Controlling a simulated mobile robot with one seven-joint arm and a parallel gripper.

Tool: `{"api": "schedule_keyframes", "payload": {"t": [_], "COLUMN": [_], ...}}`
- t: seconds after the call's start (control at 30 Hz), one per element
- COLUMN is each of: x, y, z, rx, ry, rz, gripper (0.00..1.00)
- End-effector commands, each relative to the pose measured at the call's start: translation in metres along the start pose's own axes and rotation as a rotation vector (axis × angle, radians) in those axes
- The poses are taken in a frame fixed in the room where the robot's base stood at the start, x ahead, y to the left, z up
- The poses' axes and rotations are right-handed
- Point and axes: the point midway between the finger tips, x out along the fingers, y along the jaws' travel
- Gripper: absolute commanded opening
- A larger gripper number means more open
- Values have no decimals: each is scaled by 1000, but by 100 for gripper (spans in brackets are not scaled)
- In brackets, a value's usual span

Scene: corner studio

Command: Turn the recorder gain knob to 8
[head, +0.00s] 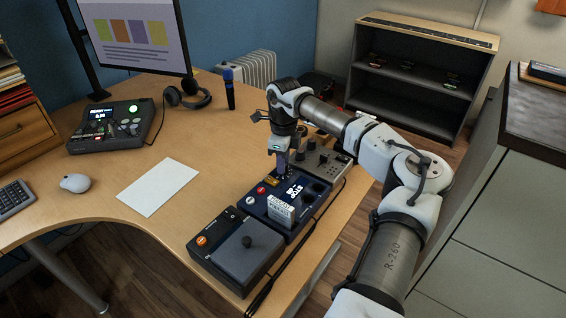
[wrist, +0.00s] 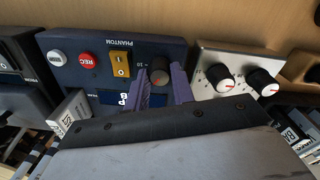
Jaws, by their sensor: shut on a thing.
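The recorder is a dark blue box (head: 318,207) in the middle of the desk's right part in the head view. It has a lit display (head: 292,191), a white card standing at its front and dark knobs at its right. In the wrist view its panel (wrist: 70,75) shows a white button, a red REC button (wrist: 87,60) and a yellow PHANTOM switch (wrist: 121,64). A dark knob (wrist: 159,71) sits beside a "10" mark; its pointer is not readable. My gripper (wrist: 161,84) has its purple fingers shut on this knob, one on each side. In the head view my gripper (head: 281,168) hides the knob.
A silver box (wrist: 233,62) with white-marked knobs stands close beside the recorder. Paper (head: 158,187) lies left; a blue microphone (head: 229,90) stands behind.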

Motion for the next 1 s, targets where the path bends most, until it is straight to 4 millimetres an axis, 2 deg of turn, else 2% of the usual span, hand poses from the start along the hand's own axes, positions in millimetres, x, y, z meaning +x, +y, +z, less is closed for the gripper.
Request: {"api": "schedule_keyframes", "payload": {"t": [0.4,0.97,1.0], "x": [0,0,0], "y": [0,0,0], "z": [-1,-1,-1], "rx": [202,234,234], "ry": [-3,-3,-3], "rz": [0,0,0], "gripper": [2,2,26]}}
